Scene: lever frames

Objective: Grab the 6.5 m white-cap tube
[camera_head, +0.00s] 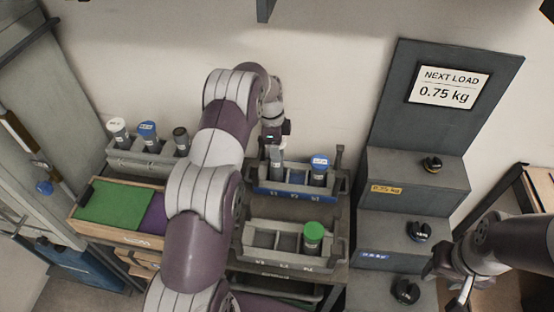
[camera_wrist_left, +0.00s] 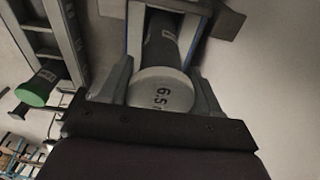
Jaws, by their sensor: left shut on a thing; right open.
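The 6.5 white-cap tube (camera_wrist_left: 162,92) is between the fingers of my left gripper in the left wrist view; its cap reads "6.5" and the unit is partly cut off. My left gripper (camera_head: 275,143) is shut on it from above. In the head view the tube's dark body (camera_head: 276,162) stands at the left of the blue rack (camera_head: 290,190); whether its lower end is still seated is hidden. My right gripper (camera_head: 450,284) is open and empty at the lower right, near the dark steps.
A blue-cap tube (camera_head: 319,170) shares the blue rack. A green-cap tube (camera_head: 313,237) stands in the grey rack (camera_head: 250,256) in front. A grey rack (camera_head: 150,165) at left holds white-, blue- and dark-capped tubes. Dark steps (camera_head: 400,165) with black knobbed weights stand right, under a "0.75 kg" sign (camera_head: 448,86).

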